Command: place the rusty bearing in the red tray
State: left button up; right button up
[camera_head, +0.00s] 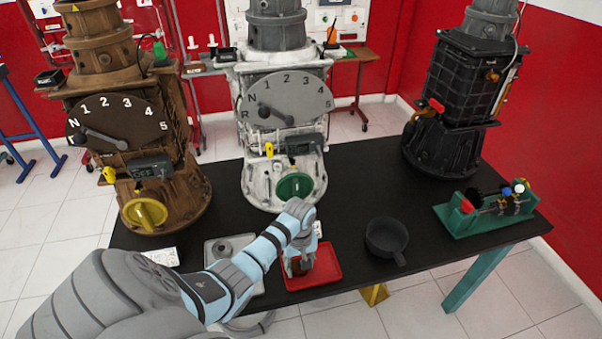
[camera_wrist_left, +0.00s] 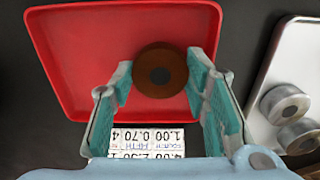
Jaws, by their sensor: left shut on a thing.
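The rusty bearing (camera_wrist_left: 160,70) is a dark brown ring between the fingertips of my left gripper (camera_wrist_left: 159,82). My left gripper is shut on it. The red tray (camera_wrist_left: 70,55) lies beneath the bearing in the left wrist view, and the bearing is over the tray's floor. I cannot tell whether it touches the floor. In the head view the left gripper (camera_head: 299,262) points down over the left part of the red tray (camera_head: 330,268), and its fingers largely hide the bearing. My right gripper is not in view.
A grey tray (camera_wrist_left: 262,110) with metal bearings (camera_wrist_left: 285,103) lies beside the red tray. A dark pan (camera_head: 386,238) stands right of it on the black table (camera_head: 350,190). A green fixture (camera_head: 485,208) and large engine trainers (camera_head: 285,110) stand farther out. Printed labels (camera_wrist_left: 150,138) lie near the tray.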

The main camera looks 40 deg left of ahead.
pick_arm(q)
jog(key=o, duration=1.1)
notch_tip(320, 180, up, 12)
jog(key=p, duration=0.3)
jog(key=shift+r, duration=0.2)
